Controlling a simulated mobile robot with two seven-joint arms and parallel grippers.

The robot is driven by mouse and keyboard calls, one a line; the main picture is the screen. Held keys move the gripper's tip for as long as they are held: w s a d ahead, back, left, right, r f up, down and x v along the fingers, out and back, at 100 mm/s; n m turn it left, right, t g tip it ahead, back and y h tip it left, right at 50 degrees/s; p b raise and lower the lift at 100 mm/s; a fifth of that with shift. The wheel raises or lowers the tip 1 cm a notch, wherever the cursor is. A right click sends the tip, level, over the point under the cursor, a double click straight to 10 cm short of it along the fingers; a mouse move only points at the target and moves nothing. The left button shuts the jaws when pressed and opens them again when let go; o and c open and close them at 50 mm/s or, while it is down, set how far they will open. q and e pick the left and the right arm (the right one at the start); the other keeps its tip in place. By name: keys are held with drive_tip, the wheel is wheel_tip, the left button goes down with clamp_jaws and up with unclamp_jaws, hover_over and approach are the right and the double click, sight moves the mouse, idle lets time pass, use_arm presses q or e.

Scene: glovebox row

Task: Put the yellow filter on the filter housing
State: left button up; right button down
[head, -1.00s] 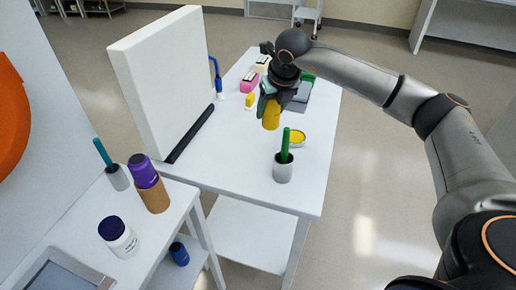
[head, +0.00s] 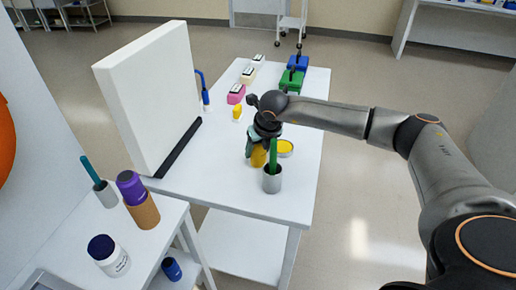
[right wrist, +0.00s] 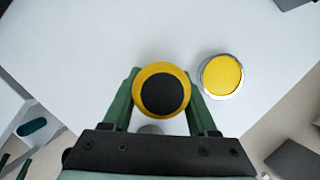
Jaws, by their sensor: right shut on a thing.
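The yellow filter (head: 258,157) is a yellow cylinder. My right gripper (head: 257,148) is shut on it and holds it over the white table, behind a grey cup. In the right wrist view the filter (right wrist: 163,69) shows a yellow rim around a dark round face, with the green fingers of the gripper (right wrist: 163,90) on either side. A round yellow disc with a silver rim (head: 285,147) lies just right of the filter, apart from it; it also shows in the wrist view (right wrist: 222,76). I cannot tell which thing is the filter housing. My left gripper is not in view.
A white panel (head: 150,95) stands left. Pink, green and blue items (head: 292,80) lie farther back. A purple-topped brown cylinder (head: 142,212) stands on the near-left table.

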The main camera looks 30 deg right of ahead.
drive_tip(key=shift+f, duration=0.1)
drive_tip(key=shift+c, duration=0.9)
unclamp_jaws()
